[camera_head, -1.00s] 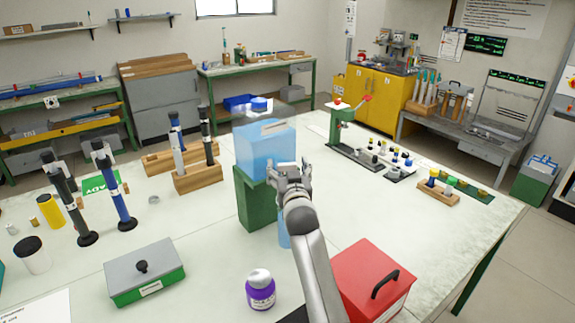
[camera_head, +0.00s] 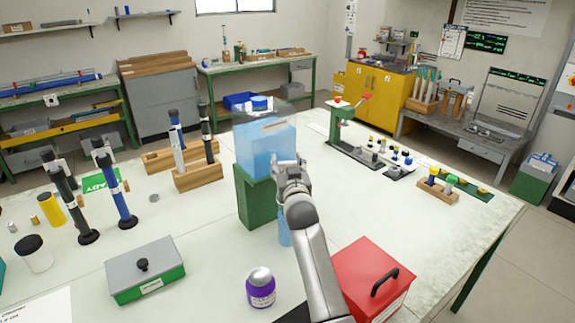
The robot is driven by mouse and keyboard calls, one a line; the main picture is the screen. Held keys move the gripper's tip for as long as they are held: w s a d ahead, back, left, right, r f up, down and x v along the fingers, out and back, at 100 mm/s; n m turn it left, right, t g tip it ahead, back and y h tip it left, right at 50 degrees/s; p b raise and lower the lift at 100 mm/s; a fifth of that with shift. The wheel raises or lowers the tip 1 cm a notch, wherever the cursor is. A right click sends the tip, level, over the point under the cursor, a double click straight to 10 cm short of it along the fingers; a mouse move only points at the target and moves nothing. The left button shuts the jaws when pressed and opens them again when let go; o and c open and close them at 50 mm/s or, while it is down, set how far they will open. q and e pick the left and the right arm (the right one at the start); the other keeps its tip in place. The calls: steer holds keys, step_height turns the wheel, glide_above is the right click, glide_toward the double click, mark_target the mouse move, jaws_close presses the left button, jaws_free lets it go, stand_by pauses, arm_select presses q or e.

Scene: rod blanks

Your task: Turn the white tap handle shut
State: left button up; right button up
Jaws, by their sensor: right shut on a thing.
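My right gripper (camera_head: 289,163) is at the lower right front of the container, where the tap sits. Its fingers are shut on the white tap handle, which the gripper hides almost wholly. A light blue cylinder (camera_head: 284,232) shows below the gripper, partly behind my right arm. My left gripper is not in view.
A red box (camera_head: 365,262) with a black handle stands right of my right arm. A purple-labelled jar (camera_head: 261,288) and a green box with grey lid (camera_head: 142,264) stand in front. A wooden holder (camera_head: 198,178) with rods is to the left.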

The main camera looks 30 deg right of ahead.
steer(key=shift+d+r+n+t+y+p, duration=0.2)
steer(key=shift+r+n+t+y+p, duration=0.15)
steer(key=shift+n+y+p, duration=0.7)
steer(key=shift+w+n+t+y+p, duration=0.1)
steer(key=shift+n+t+y+p, duration=0.25)
steer(key=shift+y+p, duration=0.7)
steer(key=shift+w+d+n+y+b, duration=0.1)
steer(key=shift+n+y+b, duration=0.25)
steer(key=shift+n+y, duration=0.5)
steer(key=shift+w+d+f+n+y+b, duration=0.1)
steer(key=shift+n+y+b, duration=0.5)
steer(key=shift+y, duration=0.75)
steer(key=o, duration=1)
steer(key=shift+o, duration=0.2)
steer(key=shift+f, duration=0.15)
